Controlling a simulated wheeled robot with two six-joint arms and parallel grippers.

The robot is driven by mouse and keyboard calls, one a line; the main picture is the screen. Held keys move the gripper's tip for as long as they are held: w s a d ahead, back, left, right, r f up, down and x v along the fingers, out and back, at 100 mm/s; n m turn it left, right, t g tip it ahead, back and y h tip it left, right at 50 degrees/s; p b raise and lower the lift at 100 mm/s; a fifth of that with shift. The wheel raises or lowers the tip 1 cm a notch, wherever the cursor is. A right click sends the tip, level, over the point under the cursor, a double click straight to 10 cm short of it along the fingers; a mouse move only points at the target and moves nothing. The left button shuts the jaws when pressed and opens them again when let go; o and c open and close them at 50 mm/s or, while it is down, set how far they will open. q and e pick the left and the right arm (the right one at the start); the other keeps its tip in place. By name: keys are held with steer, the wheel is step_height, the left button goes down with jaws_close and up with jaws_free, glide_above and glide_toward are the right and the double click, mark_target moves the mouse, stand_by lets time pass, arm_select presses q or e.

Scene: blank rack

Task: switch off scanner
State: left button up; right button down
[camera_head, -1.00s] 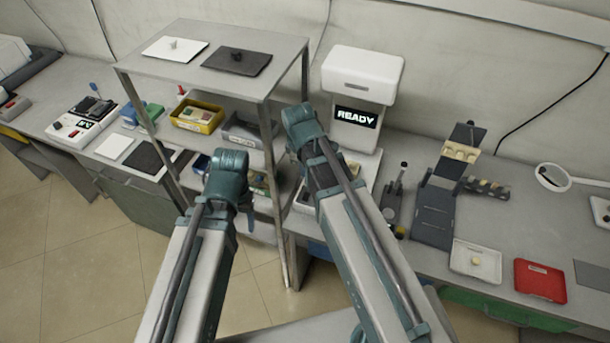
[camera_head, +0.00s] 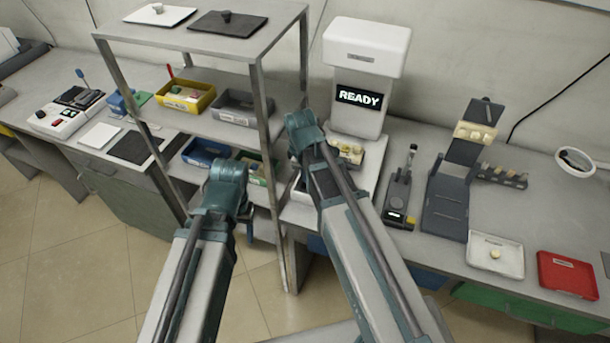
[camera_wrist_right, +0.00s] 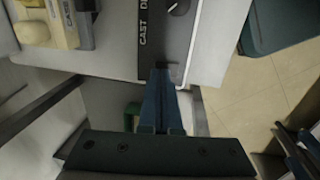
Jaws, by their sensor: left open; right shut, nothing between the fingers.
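The scanner (camera_head: 366,48) is a tall white machine with a lit READY display (camera_head: 359,97), standing on the bench right of the shelf rack. Its base is partly hidden behind my right arm. In the right wrist view, a white front panel (camera_wrist_right: 110,57) carries a dark strip lettered "CAST D…" and a dark knob (camera_wrist_right: 178,7), cut off at the top edge. My right gripper (camera_wrist_right: 161,70) is shut and empty, its tips at the lower end of that strip; I cannot tell whether they touch. My left gripper (camera_head: 246,212) hangs, largely hidden, before the rack's lower shelf, open.
The metal rack (camera_head: 270,135) holds yellow, grey and blue bins, close behind my left arm. Right of the scanner stand a handheld device (camera_head: 398,196), a dark stand (camera_head: 447,205), a white tray (camera_head: 508,264) and a red tray (camera_head: 566,286). Open floor lies left.

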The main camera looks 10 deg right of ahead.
steer(key=shift+w+f, duration=0.1)
steer(key=shift+f, duration=0.45)
